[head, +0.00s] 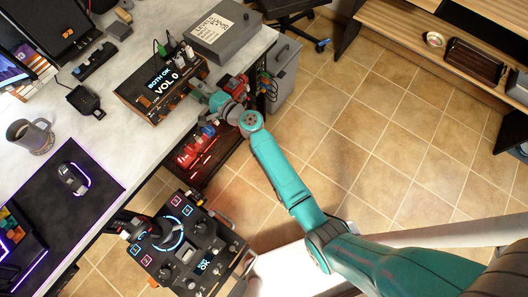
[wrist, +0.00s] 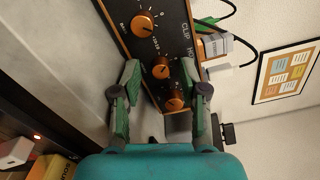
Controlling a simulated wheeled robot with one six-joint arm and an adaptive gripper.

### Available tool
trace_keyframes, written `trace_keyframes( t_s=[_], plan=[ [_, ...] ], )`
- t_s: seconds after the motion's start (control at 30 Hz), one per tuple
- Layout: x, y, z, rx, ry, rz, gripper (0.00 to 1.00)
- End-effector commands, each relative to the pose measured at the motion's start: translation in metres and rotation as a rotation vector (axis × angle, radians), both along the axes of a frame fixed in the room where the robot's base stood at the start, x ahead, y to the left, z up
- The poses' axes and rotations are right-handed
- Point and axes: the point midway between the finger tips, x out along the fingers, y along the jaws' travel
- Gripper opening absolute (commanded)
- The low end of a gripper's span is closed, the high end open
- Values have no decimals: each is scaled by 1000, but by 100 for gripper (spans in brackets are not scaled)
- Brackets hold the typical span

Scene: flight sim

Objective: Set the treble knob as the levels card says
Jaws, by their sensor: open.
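The amplifier box (head: 160,88) stands near the table's right edge, its screen reading "BOTH OK" and "VOL 0". In the wrist view its dark panel (wrist: 176,40) carries a large orange knob (wrist: 145,23) and two smaller orange knobs, one middle (wrist: 161,71) and one lower (wrist: 174,100). Their labels are too small to tell which is treble. My gripper (wrist: 160,66) is open, with one finger on each side of the smaller knobs; contact cannot be told. In the head view my gripper (head: 210,98) is at the box's front. The levels card (head: 213,27) lies on a grey case; its values are unreadable.
The grey case (head: 225,42) stands behind the amplifier, with plugs and cables (head: 178,52) between them. A flight stick console (head: 185,245) is below the table edge. A shelf with red items (head: 195,150) sits under my gripper. Tiled floor is open to the right.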

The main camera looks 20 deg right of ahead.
Motion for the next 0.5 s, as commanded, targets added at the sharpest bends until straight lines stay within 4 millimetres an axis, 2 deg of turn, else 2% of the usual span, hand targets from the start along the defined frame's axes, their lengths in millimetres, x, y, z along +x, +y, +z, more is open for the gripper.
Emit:
trace_keyframes(
  t_s=[0.37,0.5],
  plan=[
    [0,0,0,306,207,0,44],
    [-19,-14,0,319,215,-3,44]
  ],
)
